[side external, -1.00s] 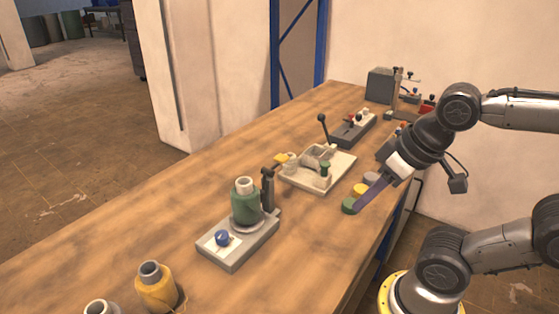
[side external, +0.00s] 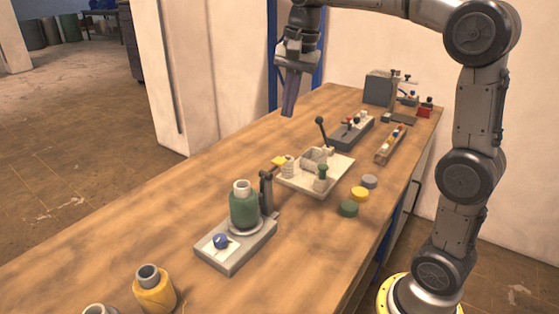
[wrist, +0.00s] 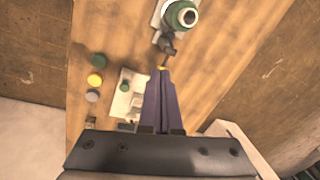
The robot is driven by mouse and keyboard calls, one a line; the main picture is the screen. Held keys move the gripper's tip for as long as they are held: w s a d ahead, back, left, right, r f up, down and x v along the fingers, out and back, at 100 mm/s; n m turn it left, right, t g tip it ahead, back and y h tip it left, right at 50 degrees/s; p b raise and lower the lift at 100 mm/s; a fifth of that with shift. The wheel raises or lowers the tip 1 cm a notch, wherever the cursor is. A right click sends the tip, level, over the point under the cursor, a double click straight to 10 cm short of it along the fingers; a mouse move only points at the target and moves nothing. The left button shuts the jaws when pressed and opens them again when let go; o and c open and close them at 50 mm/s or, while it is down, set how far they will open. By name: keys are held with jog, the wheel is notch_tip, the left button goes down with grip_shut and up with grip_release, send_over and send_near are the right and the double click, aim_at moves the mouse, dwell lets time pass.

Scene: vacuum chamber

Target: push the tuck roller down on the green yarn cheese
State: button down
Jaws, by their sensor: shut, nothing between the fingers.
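The green yarn cheese (side external: 244,209) stands upright on a grey base with a blue knob (side external: 221,241). A dark post (side external: 267,190) rises beside the cheese. An arm with a yellow tip (side external: 279,161) reaches from the post, away from the cheese; it appears to be the tuck roller's lever, but the roller itself is too small to make out. My gripper (side external: 288,114) is shut and empty, pointing down high above the bench. In the wrist view, its purple fingers (wrist: 162,76) overlap the yellow tip (wrist: 162,68), with the cheese (wrist: 180,15) at the top.
A cream fixture plate (side external: 318,172) lies behind the base, with a black-knobbed lever unit (side external: 350,132) beyond. Green, yellow and grey discs (side external: 359,194) lie near the bench's right edge. A yellow yarn cheese (side external: 154,290) stands at the front left.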

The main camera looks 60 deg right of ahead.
jog(key=w+d+f+m+g, duration=0.1)
jog(key=w+d+f, duration=0.4)
jog(key=w, duration=0.1)
jog(key=m+g, duration=0.1)
send_near(281, 159)
jog(key=shift+d+r+y, duration=0.25)
jog(key=shift+d+y, duration=0.05)
jog(key=shift+y, duration=0.1)
jog(key=shift+a+f, duration=0.2)
jog(key=shift+f, duration=1.55)
jog(key=shift+a+f, duration=0.15)
jog(key=shift+f, duration=1.6)
